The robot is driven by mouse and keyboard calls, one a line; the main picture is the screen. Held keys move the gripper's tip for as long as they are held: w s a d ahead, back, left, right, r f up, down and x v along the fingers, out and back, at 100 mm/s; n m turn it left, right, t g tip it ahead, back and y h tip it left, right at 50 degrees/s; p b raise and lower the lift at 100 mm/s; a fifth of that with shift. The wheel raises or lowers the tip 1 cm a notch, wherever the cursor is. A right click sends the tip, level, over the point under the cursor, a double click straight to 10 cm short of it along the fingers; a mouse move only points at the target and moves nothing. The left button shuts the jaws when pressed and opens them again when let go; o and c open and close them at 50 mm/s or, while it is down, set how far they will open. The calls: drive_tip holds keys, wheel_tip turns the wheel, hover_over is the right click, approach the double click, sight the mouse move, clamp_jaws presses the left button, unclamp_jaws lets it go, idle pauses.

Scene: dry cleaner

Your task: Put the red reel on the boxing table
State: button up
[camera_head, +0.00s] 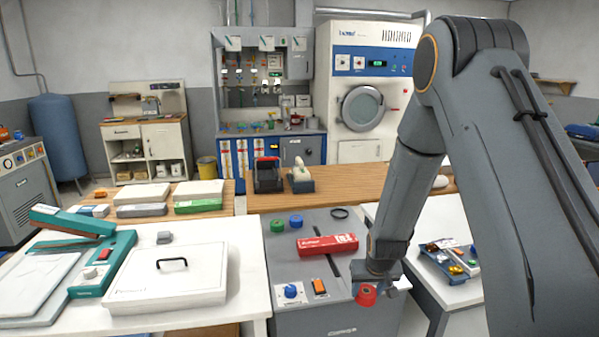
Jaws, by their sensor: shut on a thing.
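My gripper (377,279) is at the lower end of my arm, right of the middle of the view. It is shut on the red reel (366,296), which shows below the jaws with a dark centre. The reel is in front of the right part of the grey cabinet (330,327); the gap between them cannot be judged. No label marks the boxing table. A white table (215,312) at left carries a white lidded box (170,277) and a teal press (105,262). Another white table (455,293) is at right, partly hidden by my arm.
A blue tray of small parts (437,268) lies on the right table. A wooden counter (335,190) stands behind.

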drive_tip(key=s+f, duration=0.3)
drive_tip(key=s, duration=1.1)
drive_tip(key=b+x, duration=1)
